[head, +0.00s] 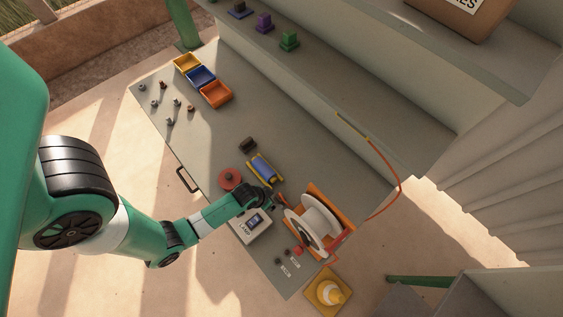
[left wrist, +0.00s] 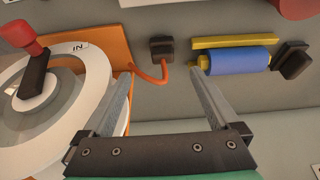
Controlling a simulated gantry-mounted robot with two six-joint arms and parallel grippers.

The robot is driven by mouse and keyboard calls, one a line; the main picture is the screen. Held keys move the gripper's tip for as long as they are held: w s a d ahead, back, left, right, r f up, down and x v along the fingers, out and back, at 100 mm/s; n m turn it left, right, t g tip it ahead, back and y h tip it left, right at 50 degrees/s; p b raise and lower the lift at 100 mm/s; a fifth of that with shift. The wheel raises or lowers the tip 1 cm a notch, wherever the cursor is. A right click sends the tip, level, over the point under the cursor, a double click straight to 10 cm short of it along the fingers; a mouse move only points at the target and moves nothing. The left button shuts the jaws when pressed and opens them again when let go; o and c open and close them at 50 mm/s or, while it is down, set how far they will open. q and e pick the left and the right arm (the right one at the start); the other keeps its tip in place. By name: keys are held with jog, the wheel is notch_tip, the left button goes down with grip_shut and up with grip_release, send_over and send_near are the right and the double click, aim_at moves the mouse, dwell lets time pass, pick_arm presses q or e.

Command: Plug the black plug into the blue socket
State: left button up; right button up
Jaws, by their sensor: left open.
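The black plug (left wrist: 161,48) lies on the grey bench, with an orange cable running from it to the cable reel. The blue socket (left wrist: 240,60) is a blue cylinder beside a yellow bar, to the right of the plug and apart from it. In the head view the blue socket (head: 263,169) lies just beyond my left gripper (head: 277,199). In the left wrist view my left gripper (left wrist: 158,77) is open and empty, its fingertips short of the plug and to either side of it. The plug is hard to make out in the head view. My right gripper is not in view.
The orange-framed cable reel (head: 318,222) stands close to my left gripper. A white lamp box (head: 251,224) is beneath my forearm. A red round object (head: 229,179) and a dark block (head: 248,144) lie near the socket.

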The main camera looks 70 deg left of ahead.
aim_at(279, 198)
pick_arm(q)
jog(key=b+x, duration=0.5)
jog(key=x, duration=0.1)
jog(key=shift+w+f+b, duration=0.1)
jog(key=shift+f+b, duration=0.15)
jog(key=shift+b, duration=0.1)
jog(key=shift+r, duration=0.15)
jog(key=shift+w+a, duration=0.1)
jog(key=b+x, duration=0.1)
jog(key=x, duration=0.1)
jog(key=b+x, duration=0.2)
jog(key=shift+a+f, duration=0.3)
jog(key=shift+f, duration=0.05)
jog(key=shift+w+f, duration=0.1)
jog(key=shift+f, duration=0.1)
jog(key=shift+c, duration=0.2)
